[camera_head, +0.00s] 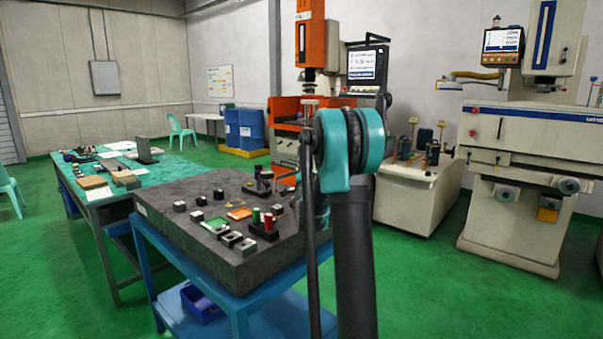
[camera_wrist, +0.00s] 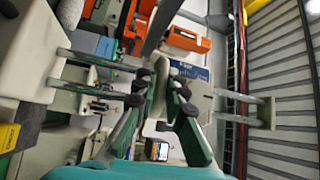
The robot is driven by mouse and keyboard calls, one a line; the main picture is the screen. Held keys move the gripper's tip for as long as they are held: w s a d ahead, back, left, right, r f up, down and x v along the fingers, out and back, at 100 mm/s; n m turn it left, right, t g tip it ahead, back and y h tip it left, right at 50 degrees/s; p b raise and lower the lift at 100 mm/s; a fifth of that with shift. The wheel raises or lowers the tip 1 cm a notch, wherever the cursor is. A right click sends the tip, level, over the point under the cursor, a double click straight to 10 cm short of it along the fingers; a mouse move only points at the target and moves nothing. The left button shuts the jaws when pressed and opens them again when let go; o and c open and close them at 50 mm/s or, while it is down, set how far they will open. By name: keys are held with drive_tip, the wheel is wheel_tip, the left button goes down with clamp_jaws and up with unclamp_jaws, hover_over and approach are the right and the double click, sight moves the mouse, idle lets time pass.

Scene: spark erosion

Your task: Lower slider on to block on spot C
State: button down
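My gripper (camera_wrist: 166,76) points into the room in the wrist view. Its two fingers lean toward each other, with a narrow gap at the tips and nothing seen between them. In the head view the gripper cannot be made out, as my arm fills the centre. A dark granite plate (camera_head: 168,208) carries several small metal blocks (camera_head: 197,216), an orange mat (camera_head: 239,213) and a green mat (camera_head: 221,226). A black stand (camera_head: 263,184) is at the plate's back. I cannot tell which part is the slider, and no letter C is readable.
A holder with a green and a red cylinder (camera_head: 268,220) stands near the plate's front right. A blue frame (camera_head: 238,321) supports the plate. A green-topped table (camera_head: 118,190) with tools is at left; machines stand behind and right. Green floor is open at far right.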

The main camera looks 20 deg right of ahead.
drive_tip(key=shift+f, duration=3.35)
drive_tip(key=c, duration=1.9)
unclamp_jaws()
drive_tip(key=shift+s, duration=0.1)
drive_tip(key=v, duration=1.2)
